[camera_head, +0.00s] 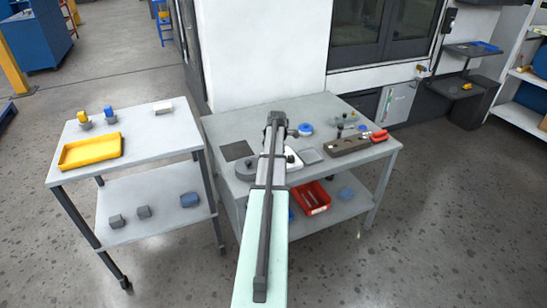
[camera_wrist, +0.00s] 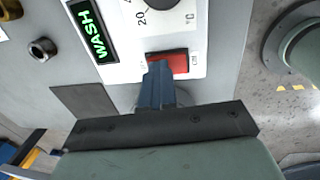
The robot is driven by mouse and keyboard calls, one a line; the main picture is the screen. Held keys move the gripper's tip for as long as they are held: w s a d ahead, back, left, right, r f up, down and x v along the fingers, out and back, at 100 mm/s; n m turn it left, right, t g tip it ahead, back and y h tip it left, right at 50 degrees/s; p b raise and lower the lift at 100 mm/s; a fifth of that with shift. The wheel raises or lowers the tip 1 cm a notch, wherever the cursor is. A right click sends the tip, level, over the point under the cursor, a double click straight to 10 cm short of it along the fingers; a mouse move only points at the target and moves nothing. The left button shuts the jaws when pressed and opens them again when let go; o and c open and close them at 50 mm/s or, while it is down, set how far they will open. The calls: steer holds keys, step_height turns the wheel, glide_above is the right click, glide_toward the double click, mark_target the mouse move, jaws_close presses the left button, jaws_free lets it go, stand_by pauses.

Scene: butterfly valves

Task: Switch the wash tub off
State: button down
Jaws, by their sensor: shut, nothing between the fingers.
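A white control panel (camera_wrist: 130,75) fills the upper middle of the wrist view. It carries a lit green "WASH" display (camera_wrist: 92,33), a dark dial (camera_wrist: 152,8) with a "20" and "°C" beside it, and a red switch (camera_wrist: 180,63) in a dark frame. My gripper (camera_wrist: 158,68) is shut and empty. Its blue-grey fingertips overlap the lower left part of the red switch; I cannot tell whether they touch it. The head view shows a white piece (camera_head: 292,158) beside my arm, perhaps this panel. My arm hides much of it, and the gripper is hard to make out there.
The grey worktable (camera_head: 225,125) also holds a dark square plate (camera_head: 237,151), a grey tray (camera_head: 312,156), a blue round part (camera_head: 305,129) and a brown block with fittings (camera_head: 350,145). A red bin (camera_head: 312,198) is on its lower shelf. A trolley (camera_head: 150,140) with a yellow tray (camera_head: 90,151) stands left.

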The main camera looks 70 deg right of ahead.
steer(key=shift+s+a+f, duration=0.1)
steer(key=shift+s+a, duration=0.35)
steer(key=shift+s, duration=0.05)
steer(key=shift+r, duration=0.4)
step_height(320, 180, up, 13)
steer(key=s+a, duration=0.1)
steer(key=shift+r, duration=0.1)
stand_by(0.4)
steer(key=shift+w+d+r, duration=0.15)
steer(key=shift+w+d, duration=0.3)
steer(key=shift+w, duration=0.05)
